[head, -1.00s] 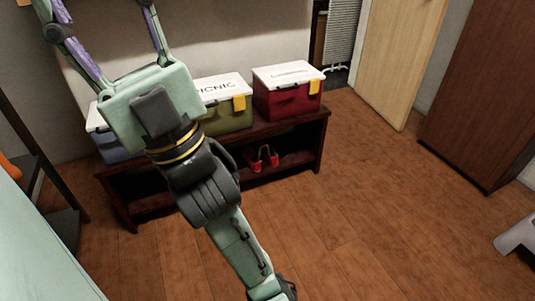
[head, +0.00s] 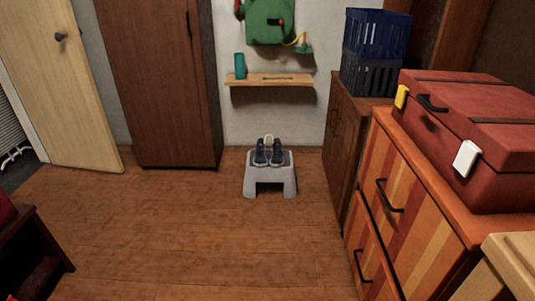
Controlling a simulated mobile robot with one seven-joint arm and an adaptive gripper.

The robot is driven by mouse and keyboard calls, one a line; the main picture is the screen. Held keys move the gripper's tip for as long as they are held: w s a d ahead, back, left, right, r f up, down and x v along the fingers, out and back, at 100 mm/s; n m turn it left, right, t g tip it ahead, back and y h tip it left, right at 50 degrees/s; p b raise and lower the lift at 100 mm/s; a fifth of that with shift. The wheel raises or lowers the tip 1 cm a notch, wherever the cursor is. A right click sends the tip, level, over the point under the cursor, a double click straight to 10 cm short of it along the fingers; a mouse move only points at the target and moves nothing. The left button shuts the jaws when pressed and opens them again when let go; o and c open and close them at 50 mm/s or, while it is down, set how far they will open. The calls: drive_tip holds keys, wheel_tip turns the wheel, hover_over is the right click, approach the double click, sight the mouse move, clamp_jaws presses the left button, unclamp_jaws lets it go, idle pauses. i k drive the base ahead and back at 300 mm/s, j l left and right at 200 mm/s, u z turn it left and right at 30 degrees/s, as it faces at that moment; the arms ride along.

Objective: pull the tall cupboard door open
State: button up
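The tall cupboard (head: 152,85) is dark brown wood and stands against the back wall, left of the middle in the head view. Its front looks closed. A small dark handle (head: 188,24) shows near the top right of its front, by the right edge. The top of the cupboard is cut off by the picture. My gripper and arm are not in view now.
A pale door (head: 62,85) stands left of the cupboard. A grey step stool (head: 270,183) with dark shoes (head: 268,152) stands right of it. A striped drawer chest (head: 400,200) with a red suitcase (head: 470,130) fills the right. The floor (head: 185,230) before the cupboard is clear.

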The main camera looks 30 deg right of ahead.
sight(153, 48)
drive_tip(key=i+l, duration=0.2)
drive_tip(key=i, duration=0.3)
drive_tip(key=i+l, duration=0.2)
drive_tip(key=i, duration=0.35)
drive_tip(key=i+l, duration=0.2)
drive_tip(key=i, duration=0.3)
drive_tip(key=i+l+u, duration=0.1)
drive_tip(key=i, duration=0.45)
drive_tip(key=i+l, duration=0.35)
drive_tip(key=i, duration=0.15)
drive_tip(key=i+l, duration=0.25)
drive_tip(key=i, duration=0.25)
